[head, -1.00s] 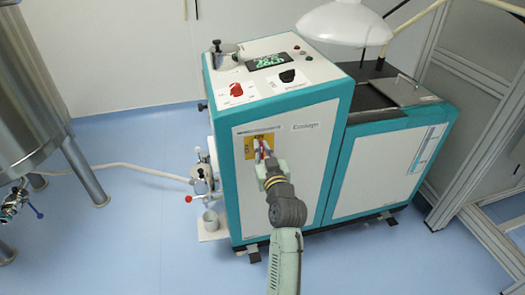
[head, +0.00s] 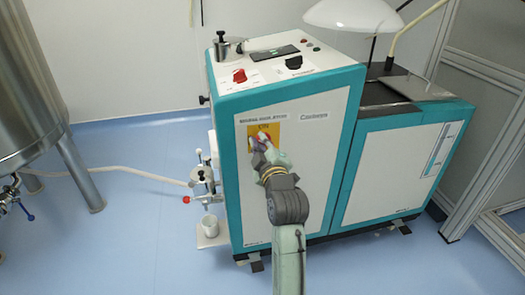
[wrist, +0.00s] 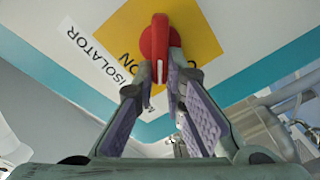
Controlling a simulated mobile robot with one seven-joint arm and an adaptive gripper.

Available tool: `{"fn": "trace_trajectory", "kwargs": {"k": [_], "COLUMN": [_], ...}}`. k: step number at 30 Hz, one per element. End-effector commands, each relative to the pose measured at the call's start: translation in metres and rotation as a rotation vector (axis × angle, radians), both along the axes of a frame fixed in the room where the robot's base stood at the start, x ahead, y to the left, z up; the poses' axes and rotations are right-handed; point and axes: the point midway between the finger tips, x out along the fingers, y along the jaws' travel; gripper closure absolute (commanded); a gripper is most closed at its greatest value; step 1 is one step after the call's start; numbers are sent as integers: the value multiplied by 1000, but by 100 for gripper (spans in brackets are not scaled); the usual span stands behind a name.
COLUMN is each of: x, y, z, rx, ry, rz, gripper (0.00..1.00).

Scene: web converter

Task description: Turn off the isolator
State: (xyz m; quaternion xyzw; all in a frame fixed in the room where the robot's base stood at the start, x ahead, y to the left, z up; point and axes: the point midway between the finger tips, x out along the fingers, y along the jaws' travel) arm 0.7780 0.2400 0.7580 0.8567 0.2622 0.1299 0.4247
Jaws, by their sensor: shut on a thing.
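The isolator is a red handle (wrist: 158,45) on a yellow plate (wrist: 200,35), on the white front panel of a teal-edged machine. In the wrist view the word "ISOLATOR" and part of "ON" show on and around the plate, slanted relative to the handle. In the head view the yellow plate (head: 274,131) is partly hidden by my gripper (head: 258,148). My gripper, also in the wrist view (wrist: 161,70), is shut on the red handle, with one finger on each side of it.
The machine top (head: 280,62) carries another red switch (head: 239,76), a black one (head: 293,62) and a small display. A valve stand with a white cup (head: 210,226) is left of the machine. A steel tank (head: 30,100) stands far left.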

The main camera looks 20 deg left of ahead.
Motion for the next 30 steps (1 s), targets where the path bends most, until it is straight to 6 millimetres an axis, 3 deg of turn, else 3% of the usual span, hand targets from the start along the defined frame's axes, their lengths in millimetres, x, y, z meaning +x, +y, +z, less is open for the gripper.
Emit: {"fn": "trace_trajectory", "kwargs": {"k": [15, 30], "x": [-2, -2], "y": [3, 3], "z": [-13, -14], "rx": [-378, -544], "ry": [-257, -367], "rz": [-2, -1], "gripper": [100, 100]}}
